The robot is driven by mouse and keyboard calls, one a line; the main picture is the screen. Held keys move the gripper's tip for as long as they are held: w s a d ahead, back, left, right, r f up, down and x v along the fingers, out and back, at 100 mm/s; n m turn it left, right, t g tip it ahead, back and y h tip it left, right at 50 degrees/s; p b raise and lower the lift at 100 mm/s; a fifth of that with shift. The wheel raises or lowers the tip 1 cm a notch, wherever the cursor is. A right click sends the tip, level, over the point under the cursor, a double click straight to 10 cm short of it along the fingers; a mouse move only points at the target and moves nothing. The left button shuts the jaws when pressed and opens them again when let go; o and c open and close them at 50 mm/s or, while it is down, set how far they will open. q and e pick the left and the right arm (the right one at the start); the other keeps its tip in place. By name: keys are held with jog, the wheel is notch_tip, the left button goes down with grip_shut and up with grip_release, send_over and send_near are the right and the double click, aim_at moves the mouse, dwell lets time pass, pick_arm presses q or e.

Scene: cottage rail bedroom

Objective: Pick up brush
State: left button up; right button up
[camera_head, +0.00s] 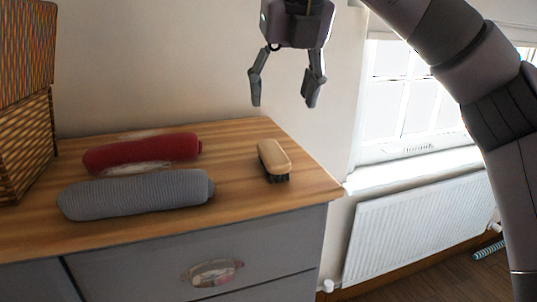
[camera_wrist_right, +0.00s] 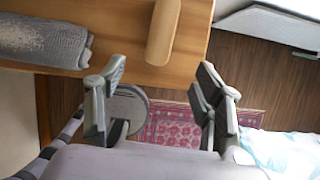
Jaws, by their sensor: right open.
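The brush (camera_head: 273,158) has a pale wooden back and dark bristles. It lies bristles down on the wooden top of the dresser (camera_head: 235,145), near its right end. In the right wrist view the brush (camera_wrist_right: 163,32) shows at the top middle, beyond my fingertips. My right gripper (camera_head: 285,92) is open and empty, above the dresser's back right part and higher than the brush, not touching it. Its fingers (camera_wrist_right: 160,85) stand apart in the wrist view. My left gripper is not in view.
A red rolled item (camera_head: 145,152) and a grey rolled item (camera_head: 135,195) lie left of the brush. A woven basket (camera_head: 28,145) stands at the far left. A window and a white radiator (camera_head: 415,235) are to the right. The top around the brush is clear.

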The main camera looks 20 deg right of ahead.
send_near(275, 155)
jog(key=shift+s+f+p, duration=0.1)
jog(key=shift+f+p, duration=0.2)
jog(key=shift+p, duration=0.15)
jog(key=x, duration=0.3)
jog(key=shift+w+p, duration=0.2)
jog(key=shift+p, duration=0.15)
jog(key=p+x, duration=0.1)
jog(key=x, duration=0.1)
jog(key=shift+w+f, duration=0.15)
jog(key=shift+f, duration=0.15)
jog(key=p+x, duration=0.1)
jog(key=x, duration=0.2)
jog(key=shift+w+d+f+p, duration=0.1)
jog(key=shift+w+f+p, duration=0.05)
jog(key=shift+f+p, duration=0.15)
jog(key=shift+w+f, duration=0.1)
jog(key=shift+f, duration=0.2)
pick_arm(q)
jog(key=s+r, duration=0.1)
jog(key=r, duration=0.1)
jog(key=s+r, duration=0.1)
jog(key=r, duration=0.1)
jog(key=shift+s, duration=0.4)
pick_arm(e)
jog(key=shift+c, duration=0.4)
jog(key=shift+r, duration=0.1)
jog(key=c, duration=1.2)
